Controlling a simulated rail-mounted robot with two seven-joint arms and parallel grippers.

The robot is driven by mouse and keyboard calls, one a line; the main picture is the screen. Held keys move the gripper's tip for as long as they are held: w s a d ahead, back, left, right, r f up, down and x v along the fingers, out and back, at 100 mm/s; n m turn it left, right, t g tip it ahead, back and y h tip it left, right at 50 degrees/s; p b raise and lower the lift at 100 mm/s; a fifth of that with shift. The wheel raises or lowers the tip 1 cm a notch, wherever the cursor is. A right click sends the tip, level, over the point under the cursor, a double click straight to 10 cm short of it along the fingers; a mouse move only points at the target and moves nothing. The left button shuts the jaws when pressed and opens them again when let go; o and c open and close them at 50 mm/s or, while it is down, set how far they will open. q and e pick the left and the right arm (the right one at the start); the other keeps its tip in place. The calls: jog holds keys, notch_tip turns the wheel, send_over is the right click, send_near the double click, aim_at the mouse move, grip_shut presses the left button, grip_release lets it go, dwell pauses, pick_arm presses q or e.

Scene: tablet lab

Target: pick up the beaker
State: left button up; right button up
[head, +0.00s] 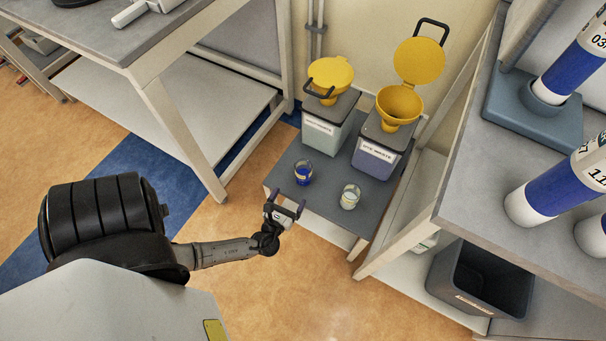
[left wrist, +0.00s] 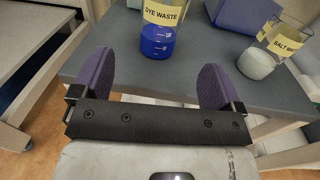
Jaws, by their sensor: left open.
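Two beakers stand upright on a low grey table (head: 325,218). One beaker (head: 303,174) holds blue liquid; in the left wrist view this beaker (left wrist: 158,40) has a yellow "DYE WASTE" label. The other beaker (head: 349,197) holds whitish contents; in the left wrist view this beaker (left wrist: 262,58) has a yellow "SALT WASTE" label. My left gripper (head: 287,207) is open and empty at the table's front edge, in front of the blue beaker and apart from it. In the left wrist view the gripper (left wrist: 158,85) has its fingers wide apart, with the blue beaker beyond and between them.
Two waste containers, one pale (head: 328,128) and one purple-grey (head: 379,158), stand behind the beakers with yellow funnels on top. A dark open bin (head: 480,285) stands on the right. A bench (head: 450,170) with blue-and-white tubes is at right. A shelf frame (head: 165,120) stands at left.

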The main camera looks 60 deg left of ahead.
aim_at(300, 179)
pick_arm(q)
jog(key=b+x, duration=0.1)
jog(key=x, duration=0.3)
jog(key=shift+w+a, duration=0.1)
jog(key=shift+w, duration=0.2)
jog(key=shift+w+a, duration=0.35)
jog(key=b+x, duration=0.2)
jog(key=x, duration=0.2)
jog(key=shift+f, duration=0.1)
jog(key=shift+w+a, duration=0.35)
jog(key=shift+w, duration=0.15)
pick_arm(e)
jog(key=x, duration=0.3)
jog(key=shift+s+a+f, duration=0.1)
jog(key=shift+s+f, duration=0.05)
jog(key=shift+f, duration=0.2)
pick_arm(q)
jog(key=shift+c, duration=0.4)
jog(key=c, duration=1.1)
jog(key=shift+o, duration=0.2)
